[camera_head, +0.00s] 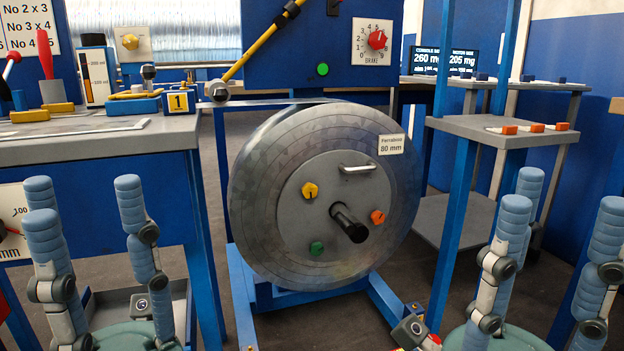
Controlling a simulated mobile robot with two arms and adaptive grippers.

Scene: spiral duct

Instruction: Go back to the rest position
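My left gripper (88,205) is at the lower left, in front of the left workbench. Its blue padded fingers point up and stand apart, with nothing between them. My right gripper (560,215) is at the lower right, in front of the shelf stand. Its blue fingers also point up, spread and empty. Both palms are partly cut off by the bottom edge of the picture. A large grey metal disc (262,205), with a black shaft and coloured knobs, stands upright between the grippers and farther back. Neither gripper appears to touch it.
The left workbench (60,152) carries several tools and a yellow block marked 1 (178,101). A blue floor frame (243,310) supports the disc. The shelf stand (470,127) at right holds orange-ended pieces. A control panel with a red dial (377,40) is behind. Some bare floor shows around the disc.

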